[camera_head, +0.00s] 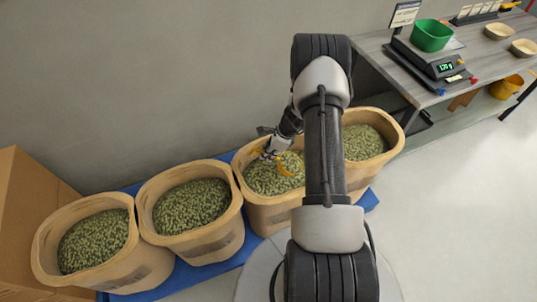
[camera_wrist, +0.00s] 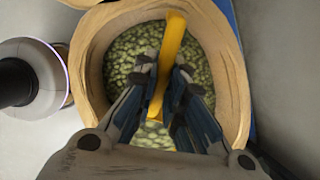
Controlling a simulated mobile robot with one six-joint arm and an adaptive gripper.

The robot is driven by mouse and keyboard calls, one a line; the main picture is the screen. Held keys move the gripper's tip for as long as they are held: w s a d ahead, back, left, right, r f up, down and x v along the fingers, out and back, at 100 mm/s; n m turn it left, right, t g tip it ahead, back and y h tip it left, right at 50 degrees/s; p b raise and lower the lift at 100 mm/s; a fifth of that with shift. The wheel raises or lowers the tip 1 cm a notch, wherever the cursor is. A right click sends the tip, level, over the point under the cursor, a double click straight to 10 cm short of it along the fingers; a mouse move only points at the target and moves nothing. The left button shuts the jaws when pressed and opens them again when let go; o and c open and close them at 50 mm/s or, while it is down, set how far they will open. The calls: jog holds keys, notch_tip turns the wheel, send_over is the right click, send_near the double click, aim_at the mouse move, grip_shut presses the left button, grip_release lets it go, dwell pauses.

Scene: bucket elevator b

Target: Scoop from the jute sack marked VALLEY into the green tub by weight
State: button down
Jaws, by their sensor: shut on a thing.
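Several open jute sacks of green pellet-like material stand in a row; the markings on their fronts are too small to read, so I cannot tell which is VALLEY. My gripper (camera_head: 268,152) is over the third sack from the left (camera_head: 268,214), shut on a yellow scoop (camera_head: 290,168). In the wrist view, the scoop's handle (camera_wrist: 171,50) lies between the fingers (camera_wrist: 162,76), inside the sack's rim (camera_wrist: 92,50). How much the scoop holds is hidden. The green tub (camera_head: 432,36) sits on the scale (camera_head: 424,62) at upper right, its inside showing no clear contents.
The scale stands on a grey bench (camera_head: 376,46) with shallow bowls (camera_head: 498,32) and small coloured items. A yellow bucket (camera_head: 506,88) is under the bench. A cardboard box (camera_head: 28,205) is at far left. The sacks stand on a blue pallet (camera_head: 185,277). Floor at right is clear.

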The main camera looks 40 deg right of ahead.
aim_at(256, 148)
jog(key=shift+w+a+r+g+h+p, duration=0.3)
jog(key=shift+w+a+g+h+p, duration=0.15)
jog(key=shift+p, duration=1.2)
jog(key=shift+w+a+p, duration=0.1)
jog(key=shift+a+p, duration=0.1)
jog(key=shift+p, duration=0.5)
jog(key=p, duration=0.2)
jog(key=w+a+g+h+p, duration=0.1)
jog(key=p, duration=0.1)
jog(key=shift+w+a+r+h, duration=0.1)
jog(key=shift+r+h, duration=0.15)
jog(key=shift+w+a+g+h, duration=0.35)
jog(key=shift+w+g+h, duration=0.05)
jog(key=shift+g, duration=0.15)
